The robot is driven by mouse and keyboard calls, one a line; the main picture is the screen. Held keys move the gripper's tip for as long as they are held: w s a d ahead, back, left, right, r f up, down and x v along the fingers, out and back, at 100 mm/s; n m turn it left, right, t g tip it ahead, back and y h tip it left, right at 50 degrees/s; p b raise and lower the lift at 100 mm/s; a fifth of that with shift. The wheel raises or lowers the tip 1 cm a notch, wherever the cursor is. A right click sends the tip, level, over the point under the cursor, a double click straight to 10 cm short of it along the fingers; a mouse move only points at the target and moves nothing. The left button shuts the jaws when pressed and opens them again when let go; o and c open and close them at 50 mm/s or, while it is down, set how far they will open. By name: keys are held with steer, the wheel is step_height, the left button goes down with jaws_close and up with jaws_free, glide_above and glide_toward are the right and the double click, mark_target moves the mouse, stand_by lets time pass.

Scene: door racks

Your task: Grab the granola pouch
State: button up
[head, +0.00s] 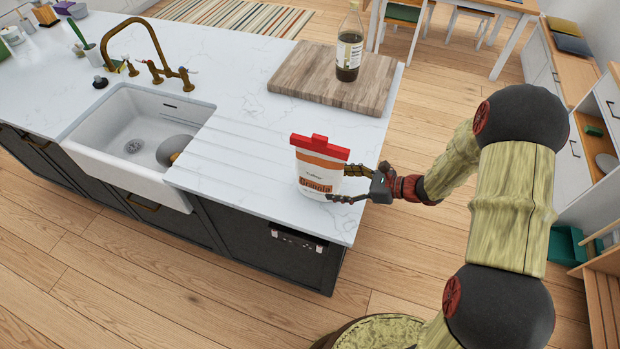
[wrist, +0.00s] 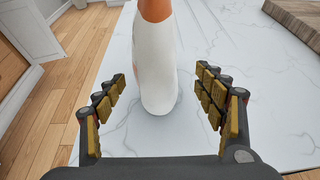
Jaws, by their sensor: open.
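The granola pouch (head: 318,168) is white and orange with a red top. It stands upright on the white marble countertop near its front right corner. In the wrist view the pouch (wrist: 156,65) shows edge-on, with its top out of the frame. My gripper (head: 345,183) is open at the right side of the pouch in the head view. In the wrist view my gripper (wrist: 161,95) has one finger on each side of the pouch, with gaps between the pouch and both fingers. The pouch's lower part lies between and just beyond the fingertips.
A wooden board (head: 320,75) with a dark bottle (head: 349,45) on it lies behind the pouch. A white sink (head: 140,135) with a brass faucet (head: 150,45) is to the left. The counter (head: 235,130) between sink and pouch is clear.

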mark_target(318, 182)
steer(key=x, duration=0.7)
steer(key=shift+s+a+r+b, duration=0.1)
steer(key=shift+a+r+b, duration=0.05)
steer(key=shift+b, duration=0.2)
steer(key=shift+c, duration=0.2)
steer(key=c, duration=1.5)
steer(key=shift+r, duration=0.1)
steer(key=shift+c, duration=0.4)
